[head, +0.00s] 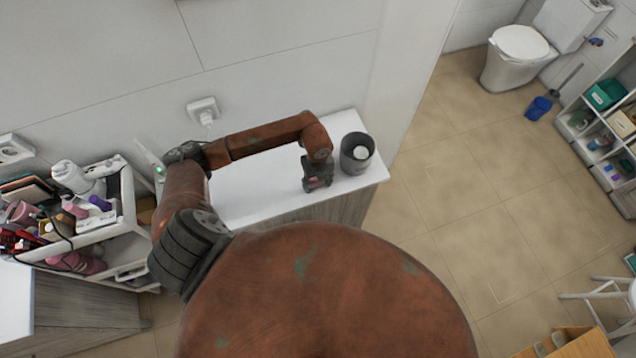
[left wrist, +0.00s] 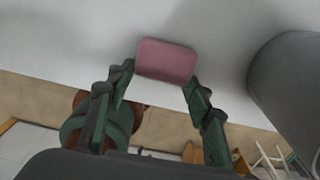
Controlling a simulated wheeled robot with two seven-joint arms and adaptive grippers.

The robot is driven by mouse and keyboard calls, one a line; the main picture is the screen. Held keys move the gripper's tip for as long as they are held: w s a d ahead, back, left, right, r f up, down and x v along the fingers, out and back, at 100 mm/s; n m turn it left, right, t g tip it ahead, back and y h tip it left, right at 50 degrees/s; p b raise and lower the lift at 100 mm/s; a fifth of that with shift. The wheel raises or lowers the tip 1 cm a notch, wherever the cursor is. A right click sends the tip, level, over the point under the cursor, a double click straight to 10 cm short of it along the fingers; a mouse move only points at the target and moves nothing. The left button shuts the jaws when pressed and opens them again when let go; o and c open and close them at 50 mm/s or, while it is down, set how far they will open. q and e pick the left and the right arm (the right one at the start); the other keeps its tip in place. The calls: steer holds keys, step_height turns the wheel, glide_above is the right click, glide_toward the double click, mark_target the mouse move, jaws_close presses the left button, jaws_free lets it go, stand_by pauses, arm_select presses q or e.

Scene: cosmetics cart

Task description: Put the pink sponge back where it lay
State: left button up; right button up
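The pink sponge (left wrist: 166,61) shows in the left wrist view between the tips of my left gripper (left wrist: 160,78), with one fingertip at each side of it. My left gripper is shut on it. In the head view my left gripper (head: 317,184) points down over the right end of the white counter (head: 255,188), and a bit of pink shows between its fingers. The white surface lies close behind the sponge; I cannot tell whether the sponge touches it. My right gripper is not in view.
A dark grey cylindrical container (head: 357,153) with something white in it stands just right of my left gripper. A crowded cosmetics cart (head: 100,222) stands at the left. The counter's middle is clear. A wall runs behind it, and its right edge drops to the floor.

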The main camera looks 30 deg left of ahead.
mark_target(317, 187)
arm_select(q)
steer(key=o, duration=0.4)
steer(key=shift+r, duration=0.1)
steer(key=shift+r, duration=0.2)
step_height(317, 187, up, 12)
steer(key=shift+f+b, duration=0.1)
steer(key=shift+b, duration=0.95)
